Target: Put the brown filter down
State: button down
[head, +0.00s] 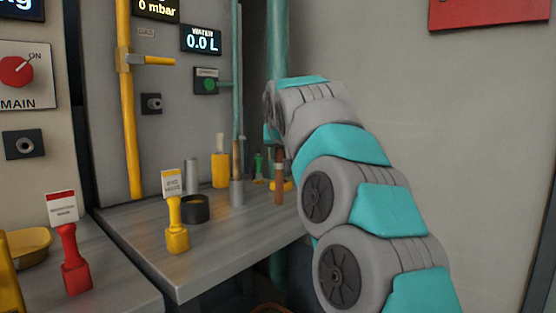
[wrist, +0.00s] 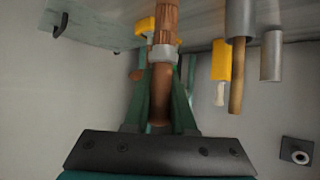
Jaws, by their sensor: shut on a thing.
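The brown filter (head: 279,190) is a slim upright brown cylinder with a pale band, near the right end of the grey metal shelf (head: 225,238). In the wrist view the filter (wrist: 161,95) stands between the green fingers of my gripper (wrist: 163,62), which is shut on it. Its ribbed end reaches toward the shelf surface at the top of this picture. I cannot tell whether that end touches the shelf. In the head view my gripper is mostly hidden behind my arm.
A grey holder with a brown rod (head: 237,192), a yellow cylinder (head: 220,170), a grey cylinder (head: 192,175) and a dark ring (head: 195,209) stand left of the filter. A yellow tagged item (head: 177,232) is at the front. A teal pipe (head: 277,40) rises behind. The front right shelf is clear.

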jog(key=shift+f, duration=0.65)
jog(key=shift+f, duration=0.2)
jog(key=c, duration=0.7)
grip_release()
jog(key=shift+c, duration=0.2)
jog(key=shift+r, duration=0.1)
